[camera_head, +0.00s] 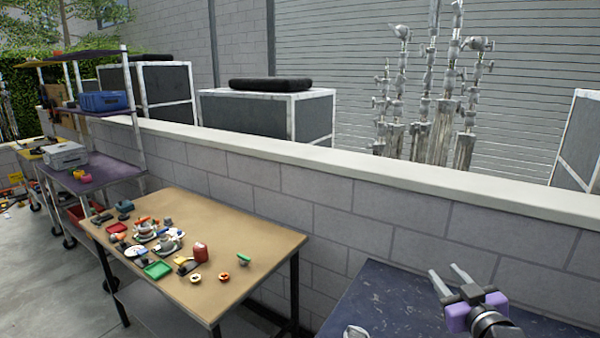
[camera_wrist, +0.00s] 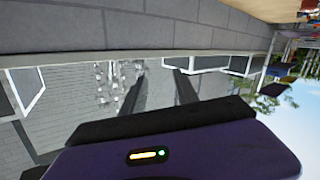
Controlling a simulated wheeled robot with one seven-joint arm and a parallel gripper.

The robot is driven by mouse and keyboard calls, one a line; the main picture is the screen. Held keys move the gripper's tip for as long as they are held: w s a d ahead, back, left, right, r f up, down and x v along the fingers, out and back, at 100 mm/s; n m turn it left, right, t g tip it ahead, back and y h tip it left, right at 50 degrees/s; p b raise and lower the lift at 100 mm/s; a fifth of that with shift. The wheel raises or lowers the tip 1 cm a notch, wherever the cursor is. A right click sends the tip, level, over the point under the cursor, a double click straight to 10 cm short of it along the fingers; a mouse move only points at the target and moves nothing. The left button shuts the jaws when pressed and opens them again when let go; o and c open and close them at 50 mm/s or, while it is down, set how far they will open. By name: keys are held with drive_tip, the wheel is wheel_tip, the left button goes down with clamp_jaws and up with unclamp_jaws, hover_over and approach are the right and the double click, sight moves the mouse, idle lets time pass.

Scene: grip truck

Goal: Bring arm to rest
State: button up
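My gripper (camera_head: 452,280) is at the lower right of the head view, above the dark blue table (camera_head: 385,285). Its two grey fingers are spread apart, with nothing seen between them. In the wrist view the fingers (camera_wrist: 158,88) also stand apart, in front of the wall and the roller shutter, which appear turned over. The purple gripper body fills the bottom of that view.
A grey block wall (camera_head: 330,205) with a pale cap runs behind the tables. A tan table (camera_head: 225,225) on the left carries dishes, fruit and small items. Shelved carts (camera_head: 115,170) stand further left. A light object (camera_head: 357,331) lies on the dark table's near edge.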

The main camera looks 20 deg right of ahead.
drive_tip(key=s+a+f+m+t+h, duration=0.15)
drive_tip(key=s+a+m, duration=0.25)
drive_tip(key=s+a, duration=0.4)
drive_tip(key=s+a+f+m+h, duration=0.2)
drive_tip(key=s+a+m, duration=0.1)
drive_tip(key=s+a, duration=0.5)
drive_tip(key=s+a+f+n+g+y, duration=0.1)
drive_tip(key=s+a+f+n+y, duration=0.1)
drive_tip(key=s, duration=0.6)
drive_tip(key=s+a+f+n+y+b, duration=0.1)
drive_tip(key=s+a+f+n+y, duration=0.1)
drive_tip(key=s+a, duration=0.3)
drive_tip(key=s+a+f+n+g+y+b, duration=0.1)
drive_tip(key=s+a+f+n+y, duration=0.1)
drive_tip(key=s, duration=0.8)
drive_tip(key=shift+s+a+f+n+g+y, duration=0.4)
drive_tip(key=shift+a+n+y, duration=0.3)
drive_tip(key=shift+a+y, duration=0.3)
